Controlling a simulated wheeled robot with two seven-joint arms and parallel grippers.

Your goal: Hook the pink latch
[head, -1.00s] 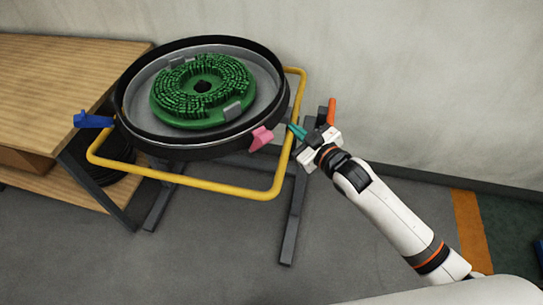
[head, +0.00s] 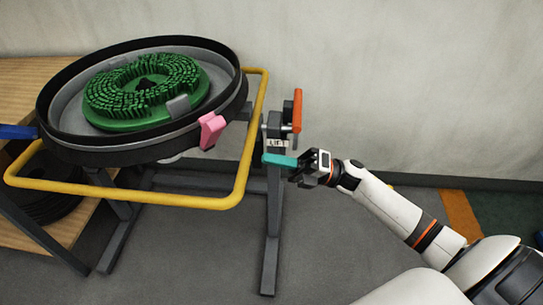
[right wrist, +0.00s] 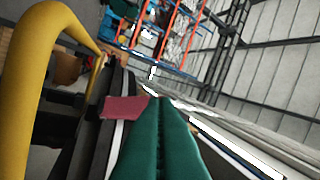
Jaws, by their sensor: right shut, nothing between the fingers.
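The pink latch (head: 212,130) is on the near right side of the round tank's black rim (head: 120,150). It stands up and leans, and I cannot tell whether it touches a catch. My right gripper (head: 266,159) has teal fingers, shut and empty. It is to the right of the latch and a little lower, apart from it in the head view, with its fingers pointing left. In the right wrist view the shut fingers (right wrist: 160,102) point ahead, and the pink latch (right wrist: 123,107) shows just left of their tips. My left gripper is not in view.
A yellow tube rail (head: 225,200) loops around the tank's front and right. A grey stand post (head: 272,220) with an orange lever (head: 297,110) and a "LIFT" label is by my right gripper. A green brush disc (head: 145,95) lies in the tank. A blue latch (head: 18,132) is far left.

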